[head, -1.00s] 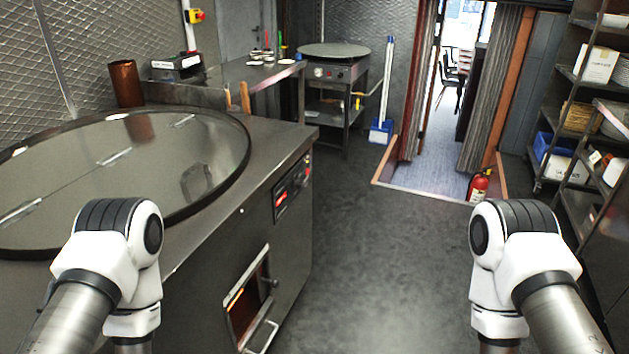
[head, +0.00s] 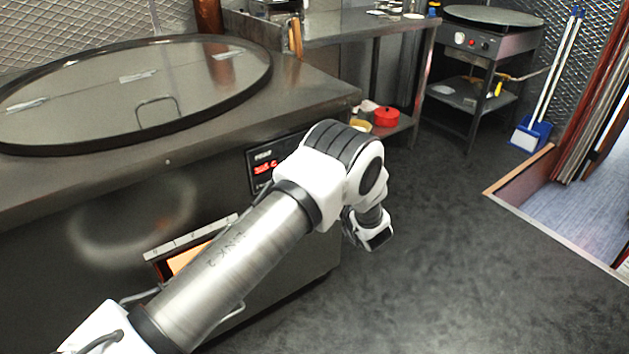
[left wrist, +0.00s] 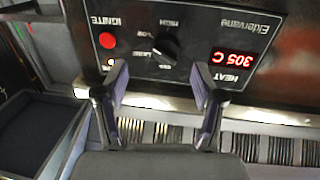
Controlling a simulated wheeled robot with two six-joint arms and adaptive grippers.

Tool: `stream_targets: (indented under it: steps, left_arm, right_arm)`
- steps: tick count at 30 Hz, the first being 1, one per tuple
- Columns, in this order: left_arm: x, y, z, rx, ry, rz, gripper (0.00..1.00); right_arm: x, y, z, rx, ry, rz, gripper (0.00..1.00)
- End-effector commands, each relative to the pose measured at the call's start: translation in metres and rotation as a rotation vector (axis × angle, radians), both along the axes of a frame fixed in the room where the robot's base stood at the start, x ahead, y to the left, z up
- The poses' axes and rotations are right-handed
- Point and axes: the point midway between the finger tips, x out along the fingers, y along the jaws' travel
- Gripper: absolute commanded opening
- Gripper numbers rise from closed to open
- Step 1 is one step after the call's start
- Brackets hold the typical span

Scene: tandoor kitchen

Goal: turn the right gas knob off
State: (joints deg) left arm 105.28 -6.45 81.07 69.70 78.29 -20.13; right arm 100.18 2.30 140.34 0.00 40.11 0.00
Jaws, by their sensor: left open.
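In the left wrist view, which is upside down, a dark control panel (left wrist: 200,30) carries a round black knob (left wrist: 166,47) with small markings such as HIGH and LOW around it. Its exact setting is too blurred to tell. My left gripper (left wrist: 161,80) is open and empty, its two fingertips just short of the panel's edge, with the knob roughly between and beyond them, apart from it. In the head view the panel (head: 264,168) shows only partly, with its knob hidden behind my left arm. My right gripper is not in view.
A red button (left wrist: 107,40) marked IGNITE sits beside the knob, and a red display (left wrist: 232,57) reads 305 C. The panel is on the steel tandoor counter (head: 310,90) with a round lid (head: 200,65). Open floor (head: 440,250) lies to the right.

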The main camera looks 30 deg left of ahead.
Motion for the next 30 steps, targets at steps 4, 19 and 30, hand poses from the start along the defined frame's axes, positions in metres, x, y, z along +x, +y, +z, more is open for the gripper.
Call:
stream_targets:
  steps: [4,19,30]
  left_arm:
    - [0.007,0.012,0.01,0.002,-0.045,0.054,0.69]
    - [0.037,0.072,0.01,0.002,-0.039,0.048,0.69]
    - [0.037,0.071,0.01,0.001,-0.039,0.047,0.09]
  right_arm:
    - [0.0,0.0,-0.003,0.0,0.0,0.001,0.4]
    - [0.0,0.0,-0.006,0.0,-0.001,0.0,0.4]
    - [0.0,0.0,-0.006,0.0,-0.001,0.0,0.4]
